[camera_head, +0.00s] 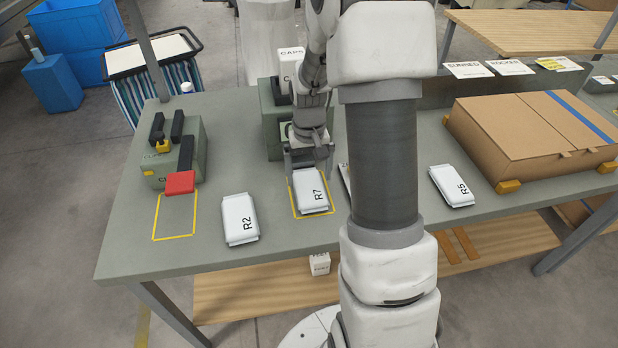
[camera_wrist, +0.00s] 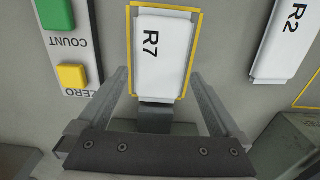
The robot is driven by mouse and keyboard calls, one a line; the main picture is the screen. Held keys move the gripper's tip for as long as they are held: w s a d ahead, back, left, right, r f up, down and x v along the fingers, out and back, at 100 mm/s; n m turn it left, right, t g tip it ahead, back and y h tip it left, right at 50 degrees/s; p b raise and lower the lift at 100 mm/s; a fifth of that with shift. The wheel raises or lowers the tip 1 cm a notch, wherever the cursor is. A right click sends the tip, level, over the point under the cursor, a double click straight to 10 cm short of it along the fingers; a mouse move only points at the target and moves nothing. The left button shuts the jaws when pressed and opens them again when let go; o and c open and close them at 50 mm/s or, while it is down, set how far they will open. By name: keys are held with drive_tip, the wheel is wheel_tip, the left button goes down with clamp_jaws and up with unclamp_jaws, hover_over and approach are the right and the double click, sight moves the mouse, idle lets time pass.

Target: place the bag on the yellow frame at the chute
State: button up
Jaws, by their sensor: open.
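A white bag marked R7 (camera_head: 312,190) lies flat inside a yellow frame (camera_head: 333,211) on the grey bench. The bag (camera_wrist: 163,50) and yellow frame (camera_wrist: 198,30) also show in the wrist view. My gripper (camera_head: 309,160) is open at the bag's far end in the head view. In the wrist view my gripper (camera_wrist: 160,76) has its fingers apart, one on each side of the bag's near end; contact is not clear. A green-grey machine (camera_head: 270,125) stands behind this frame, partly hidden by my arm. A second yellow frame (camera_head: 155,222) on the left is empty.
Bag R2 (camera_head: 239,219) lies between the frames; bag R5 (camera_head: 452,186) lies right of my arm. A machine with a red part (camera_head: 180,183) stands left. A cardboard box (camera_head: 535,140) fills the right.

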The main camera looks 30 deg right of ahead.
sight(309, 185)
wheel_tip(309, 185, up, 9)
drive_tip(key=p, duration=0.1)
drive_tip(key=s+a+r+n+t, duration=0.1)
drive_tip(key=s+a+r, duration=0.2)
drive_tip(key=r, duration=0.2)
drive_tip(key=s+a+r+t, duration=0.1)
drive_tip(key=s+a+r, duration=0.2)
drive_tip(key=r, duration=0.2)
drive_tip(key=s+a+r+n+t, duration=0.1)
drive_tip(key=s+a+r+t, duration=0.15)
drive_tip(key=s, duration=0.45)
drive_tip(key=s+a+r+n+t, duration=0.1)
drive_tip(key=s+a+r, duration=0.25)
drive_tip(key=s, duration=0.25)
drive_tip(key=shift+w+a+r+p, duration=0.1)
drive_tip(key=shift+a+r+p, duration=0.05)
drive_tip(key=shift+r+p, duration=1.35)
drive_tip(key=shift+w+a+r+p, duration=0.1)
drive_tip(key=shift+r+p, duration=0.95)
drive_tip(key=shift+p, duration=0.7)
